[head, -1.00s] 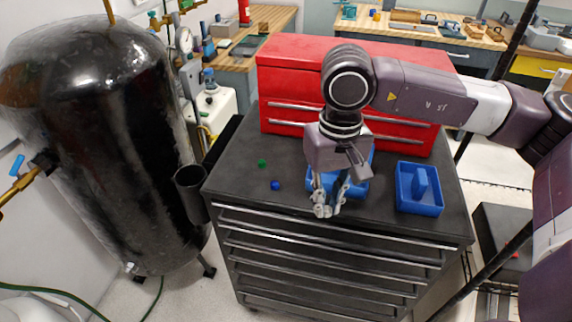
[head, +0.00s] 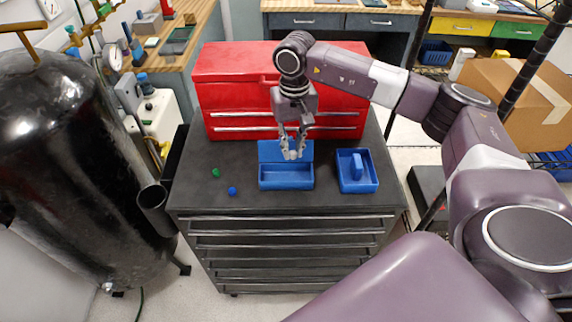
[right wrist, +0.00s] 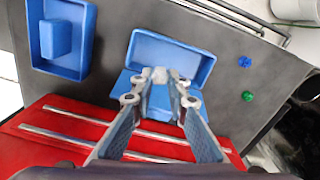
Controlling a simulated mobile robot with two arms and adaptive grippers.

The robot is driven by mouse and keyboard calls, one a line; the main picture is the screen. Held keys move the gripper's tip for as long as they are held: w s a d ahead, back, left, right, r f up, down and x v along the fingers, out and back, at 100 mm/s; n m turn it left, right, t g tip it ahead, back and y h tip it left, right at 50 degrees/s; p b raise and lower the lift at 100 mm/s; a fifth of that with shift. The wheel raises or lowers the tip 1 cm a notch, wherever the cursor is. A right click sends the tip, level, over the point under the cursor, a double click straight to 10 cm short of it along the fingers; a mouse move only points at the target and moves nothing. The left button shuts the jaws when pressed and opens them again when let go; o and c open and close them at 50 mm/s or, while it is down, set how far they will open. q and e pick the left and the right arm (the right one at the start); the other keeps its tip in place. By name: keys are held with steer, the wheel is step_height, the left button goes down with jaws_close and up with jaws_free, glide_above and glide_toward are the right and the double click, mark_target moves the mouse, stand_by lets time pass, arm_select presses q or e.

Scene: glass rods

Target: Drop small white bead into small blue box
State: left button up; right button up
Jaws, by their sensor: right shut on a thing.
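My right gripper (head: 292,155) points down, shut on a small white bead (head: 291,155) between its fingertips. The bead also shows in the right wrist view (right wrist: 159,75). A blue box (head: 286,185) with its lid (head: 270,150) standing open at the back sits on the black cabinet top. The box also shows in the right wrist view (right wrist: 190,58). The gripper and bead are above the box, towards its lid side; the exact height is hard to tell. My left gripper is not in view.
A blue tray (head: 370,185) with a raised block stands right of the box. A green bead (head: 216,172) and a blue bead (head: 232,190) lie to its left on the cabinet top (head: 200,195). A red toolbox (head: 225,95) stands behind.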

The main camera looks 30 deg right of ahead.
steer(key=b, duration=0.2)
glide_above(292, 177)
steer(key=shift+f, duration=2.7)
steer(key=o, duration=0.8)
steer(key=shift+o, duration=0.2)
steer(key=shift+r, duration=0.15)
step_height(292, 177, up, 12)
steer(key=shift+f, duration=0.1)
